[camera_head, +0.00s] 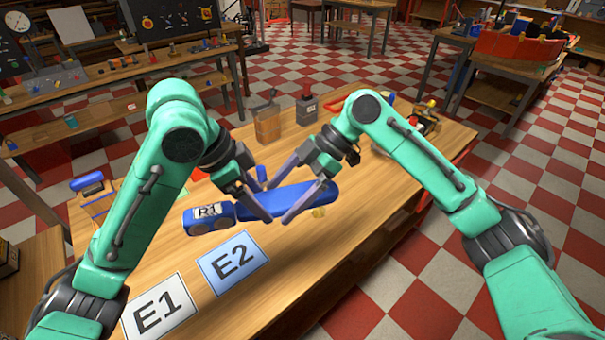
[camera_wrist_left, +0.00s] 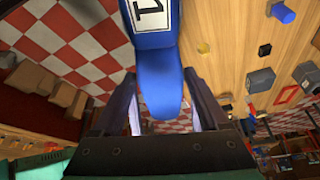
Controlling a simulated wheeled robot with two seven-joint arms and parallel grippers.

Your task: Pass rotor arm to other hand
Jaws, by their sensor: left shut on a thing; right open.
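The rotor arm (camera_head: 300,196) is a long blue bar with a wider end marked "R1" at the left, held above the table. My left gripper (camera_head: 264,200) is shut on it around its middle. In the left wrist view, the rotor arm (camera_wrist_left: 160,82) runs between the fingers of my left gripper (camera_wrist_left: 165,112), with part of its white label at the top edge. My right gripper (camera_head: 279,204) is open, with its fingers on either side of the bar close to the left fingertips. Whether they touch the bar cannot be told.
Cards marked "E1" (camera_head: 160,308) and "E2" (camera_head: 233,263) lie on the wooden table (camera_head: 345,240) near its front. A wooden box (camera_head: 268,124) and a dark block (camera_head: 306,108) stand behind the grippers. A blue part (camera_head: 87,181) lies at the left.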

